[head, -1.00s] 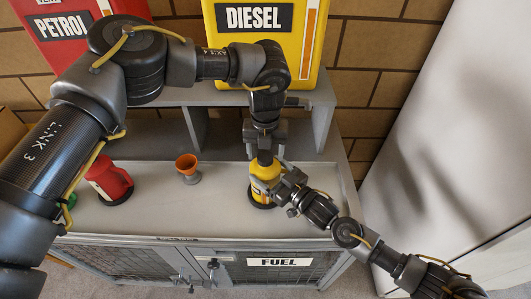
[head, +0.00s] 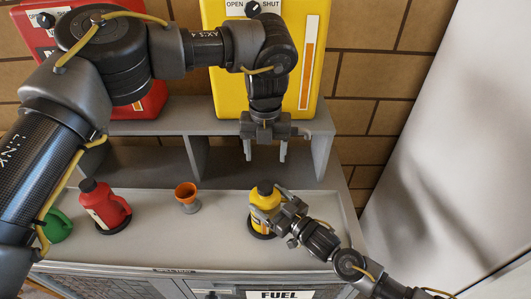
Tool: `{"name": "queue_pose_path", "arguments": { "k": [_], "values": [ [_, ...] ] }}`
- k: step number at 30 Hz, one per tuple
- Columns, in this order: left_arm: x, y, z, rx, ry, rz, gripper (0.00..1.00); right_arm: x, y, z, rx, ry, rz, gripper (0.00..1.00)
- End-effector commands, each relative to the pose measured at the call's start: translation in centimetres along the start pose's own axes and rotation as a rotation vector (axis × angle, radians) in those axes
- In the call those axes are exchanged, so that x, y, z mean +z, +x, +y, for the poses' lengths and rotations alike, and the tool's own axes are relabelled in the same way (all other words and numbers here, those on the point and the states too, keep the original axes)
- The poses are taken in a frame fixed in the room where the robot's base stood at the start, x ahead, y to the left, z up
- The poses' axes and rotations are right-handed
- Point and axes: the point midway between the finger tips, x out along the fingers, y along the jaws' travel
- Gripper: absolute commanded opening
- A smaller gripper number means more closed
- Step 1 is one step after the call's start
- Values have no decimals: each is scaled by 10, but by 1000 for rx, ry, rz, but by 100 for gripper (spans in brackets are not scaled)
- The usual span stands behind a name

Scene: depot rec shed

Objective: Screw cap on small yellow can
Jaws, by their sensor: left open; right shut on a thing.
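The small yellow can (head: 262,204) stands upright on a dark round base on the bench, with a black cap (head: 265,188) on its top. How tightly the cap sits cannot be seen. My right gripper (head: 279,206) is shut on the can's body from the right side, and its fingers hide part of the can. My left gripper (head: 264,152) points down with its fingers apart and empty. It is above and behind the can in the picture, clear of the cap.
A red can (head: 105,205) and a green can (head: 57,226) stand at left on the bench (head: 155,240). An orange funnel (head: 186,192) stands between them and the yellow can. A raised shelf (head: 160,128) carries a large red tank (head: 150,100) and a yellow tank (head: 312,75).

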Motion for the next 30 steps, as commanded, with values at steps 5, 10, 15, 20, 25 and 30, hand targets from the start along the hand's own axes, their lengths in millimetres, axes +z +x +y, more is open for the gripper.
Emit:
{"name": "queue_pose_path", "arguments": {
  "k": [5, 10, 15, 20, 25, 30],
  "values": [
    [0, 0, 0, 0, 0, 0, 66, 0, 0, 0, 0, 0, -1, 100],
    [0, 0, 0, 0, 0, 0, 66, 0, 0, 0, 0, 0, -1, 100],
    [0, 4, 0, 1, 0, 0, 66, 2, -10, 0, 0, 1, -1, 100],
    [0, 11, 0, 0, 0, 0, 66, 4, -39, 0, 0, 1, -3, 100],
    [0, 18, 0, 0, 0, 0, 66, 4, -72, 0, 0, 1, -4, 100],
    [0, 23, 0, 0, 0, 0, 66, 3, -96, 0, 0, 0, -2, 100]
  ]
}}
